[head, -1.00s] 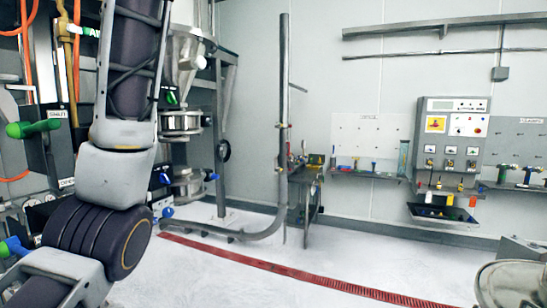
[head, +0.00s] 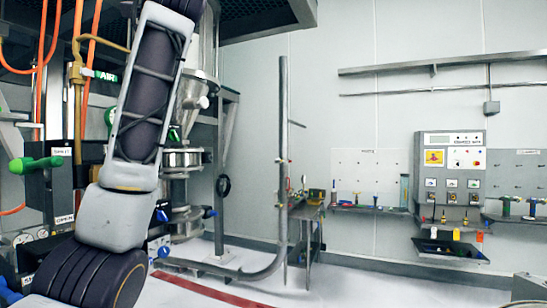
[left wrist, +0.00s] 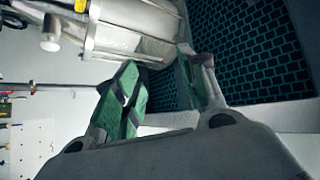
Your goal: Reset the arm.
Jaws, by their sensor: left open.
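My left gripper (left wrist: 168,95) shows in the left wrist view with its two green-padded fingers apart and nothing between them. A pale metal cylindrical housing (left wrist: 135,35) lies behind the fingers in that view, and I cannot tell how far away it is. My left arm rises along the left side of the head view, and its gripper is outside that picture. The arm hides part of the metal sifter column (head: 183,160) behind it. My right gripper is in neither view.
A green-handled valve (head: 35,165) and an orange hose (head: 40,75) are at the left. A bent grey pipe (head: 283,170) stands on the floor. A control panel (head: 451,165) hangs on the back wall above a dark tray (head: 450,249). The middle air space is clear.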

